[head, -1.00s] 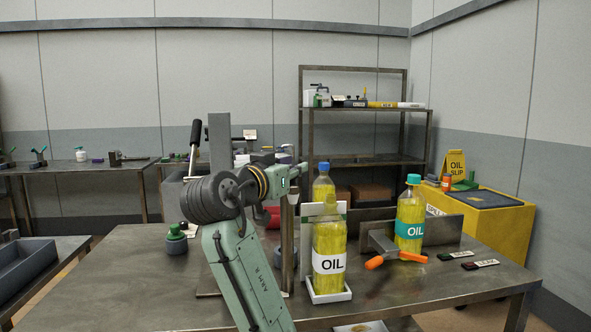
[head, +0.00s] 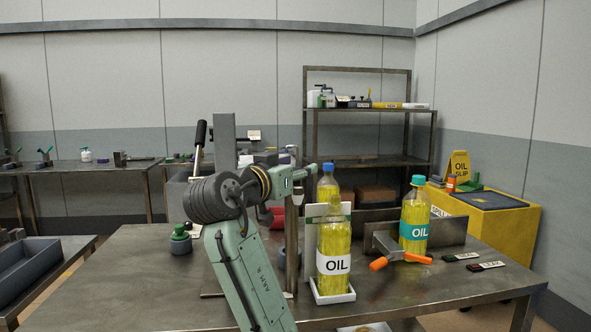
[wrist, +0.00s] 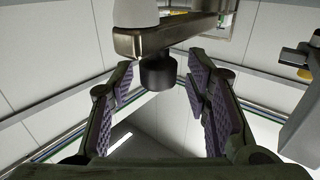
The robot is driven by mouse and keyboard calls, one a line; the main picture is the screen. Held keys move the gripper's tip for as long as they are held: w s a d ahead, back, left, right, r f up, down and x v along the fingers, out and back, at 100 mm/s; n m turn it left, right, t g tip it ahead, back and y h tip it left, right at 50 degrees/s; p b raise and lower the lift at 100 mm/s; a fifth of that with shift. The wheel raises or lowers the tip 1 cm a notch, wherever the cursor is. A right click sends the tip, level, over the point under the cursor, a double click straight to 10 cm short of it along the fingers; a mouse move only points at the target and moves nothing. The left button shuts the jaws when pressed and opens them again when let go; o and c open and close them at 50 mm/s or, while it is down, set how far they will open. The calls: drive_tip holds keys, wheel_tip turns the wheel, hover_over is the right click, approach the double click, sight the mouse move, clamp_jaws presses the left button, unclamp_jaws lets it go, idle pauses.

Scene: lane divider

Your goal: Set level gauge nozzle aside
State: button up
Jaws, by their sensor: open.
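My gripper (wrist: 163,88) is open in the wrist view, with a purple ridged pad on each side. A short dark cylinder (wrist: 158,74) hangs under a metal bar (wrist: 150,41) at the gap between the fingertips; I see no clear contact with the pads. It may be the level gauge nozzle, but I cannot be sure. A pale rounded piece (wrist: 136,12) sits above the bar.
An oil bottle (head: 334,240) stands in a white tray (head: 335,298) right of the post. A green-topped jar (head: 180,240) is at left. The table's front left is clear.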

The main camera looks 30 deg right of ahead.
drive_tip(key=v, duration=1.2)
